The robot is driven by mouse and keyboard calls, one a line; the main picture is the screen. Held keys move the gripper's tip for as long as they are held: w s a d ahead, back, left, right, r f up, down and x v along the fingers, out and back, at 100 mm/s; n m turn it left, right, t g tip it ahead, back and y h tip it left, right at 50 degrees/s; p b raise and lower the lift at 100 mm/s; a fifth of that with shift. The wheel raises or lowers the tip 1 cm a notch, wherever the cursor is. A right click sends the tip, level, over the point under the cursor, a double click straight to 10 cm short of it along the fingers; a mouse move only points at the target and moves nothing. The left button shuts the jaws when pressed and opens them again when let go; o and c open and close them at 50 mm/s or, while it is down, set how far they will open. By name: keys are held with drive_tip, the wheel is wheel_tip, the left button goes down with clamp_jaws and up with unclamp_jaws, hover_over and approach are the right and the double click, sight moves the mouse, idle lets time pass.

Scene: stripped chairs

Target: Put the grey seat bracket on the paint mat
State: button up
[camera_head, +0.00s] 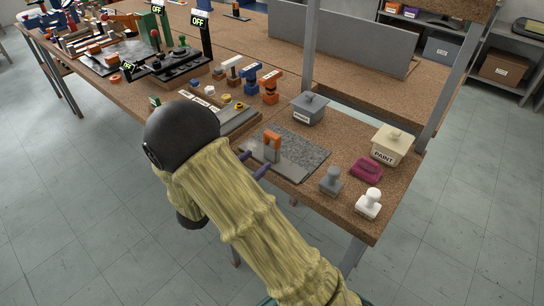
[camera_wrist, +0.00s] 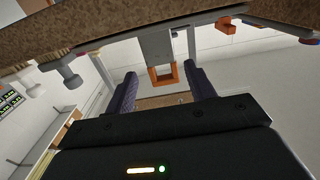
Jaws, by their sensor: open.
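What looks like the grey seat bracket (camera_head: 290,172) is a flat grey plate with an upright part and an orange loop (camera_head: 272,143). It lies at the table's near edge, partly on or against a speckled grey mat (camera_head: 307,146), which I take for the paint mat. My gripper (camera_head: 254,164) is open at the plate's near-left side, partly hidden by my arm. In the wrist view the orange loop (camera_wrist: 162,76) shows beyond and between my two purple fingers (camera_wrist: 160,88), with the grey upright (camera_wrist: 156,45) behind it. Nothing is held.
A cream PAINT box (camera_head: 388,146), a magenta cloth (camera_head: 366,170), a grey knobbed piece (camera_head: 331,180) and a white one (camera_head: 368,204) stand to the right. A grey lidded box (camera_head: 310,109) stands behind the mat. Orange and blue pieces and a low tray are to the left.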

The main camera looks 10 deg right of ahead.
sight(270, 150)
drive_tip(key=shift+x, duration=1.35)
drive_tip(key=shift+x, duration=2.6)
drive_tip(key=shift+f, duration=0.15)
clamp_jaws()
